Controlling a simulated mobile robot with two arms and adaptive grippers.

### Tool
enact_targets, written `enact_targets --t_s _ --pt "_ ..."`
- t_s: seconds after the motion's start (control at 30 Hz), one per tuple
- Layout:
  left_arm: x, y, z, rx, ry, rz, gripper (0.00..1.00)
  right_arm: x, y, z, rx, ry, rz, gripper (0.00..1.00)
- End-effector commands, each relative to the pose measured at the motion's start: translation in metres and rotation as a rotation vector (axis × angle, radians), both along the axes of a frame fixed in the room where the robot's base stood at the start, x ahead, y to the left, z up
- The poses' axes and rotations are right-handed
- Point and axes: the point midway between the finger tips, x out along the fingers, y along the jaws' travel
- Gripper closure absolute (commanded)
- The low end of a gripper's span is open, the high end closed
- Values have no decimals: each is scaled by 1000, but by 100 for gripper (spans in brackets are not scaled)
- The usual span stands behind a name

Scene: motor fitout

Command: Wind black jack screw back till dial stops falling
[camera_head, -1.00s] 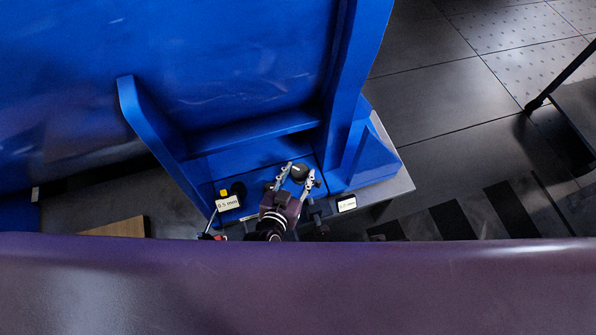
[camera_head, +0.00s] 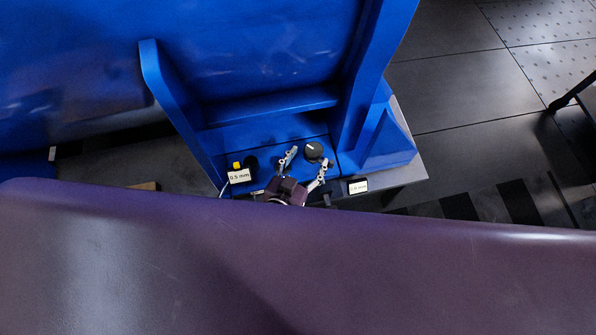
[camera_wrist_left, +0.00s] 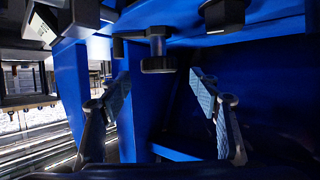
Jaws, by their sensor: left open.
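My left gripper (camera_head: 308,158) is open in the head view, its two grey fingers spread at the foot of the blue motor frame. A round black part with a small pale mark (camera_head: 313,151) sits at the fingertips, nearer the right finger; I cannot tell whether it is a dial or a screw head. In the left wrist view, the open gripper (camera_wrist_left: 160,92) has nothing between its pads. No dial reading is legible. My right gripper is not in view.
A "0.5 mm" label box (camera_head: 239,176) with a yellow piece (camera_head: 237,165) stands left of the gripper. Another white-faced label box (camera_head: 358,186) stands right. Blue frame ribs (camera_head: 180,110) rise on both sides. My purple body hides the near area.

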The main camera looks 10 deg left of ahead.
Motion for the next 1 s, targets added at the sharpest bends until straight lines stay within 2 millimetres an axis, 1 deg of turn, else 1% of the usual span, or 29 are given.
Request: enact_targets --t_s 0.03,0.2,0.3,0.4,0.6,1.0 --pt "-13 4 3 1 3 0 43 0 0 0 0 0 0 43" --pt "-43 15 17 2 1 -1 43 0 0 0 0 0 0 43" --pt "-57 20 23 1 2 1 43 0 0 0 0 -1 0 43" --pt "-66 23 28 2 1 1 43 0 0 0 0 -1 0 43" --pt "-72 25 32 1 0 1 43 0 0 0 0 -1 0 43" --pt "-72 25 31 1 0 1 43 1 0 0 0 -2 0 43"
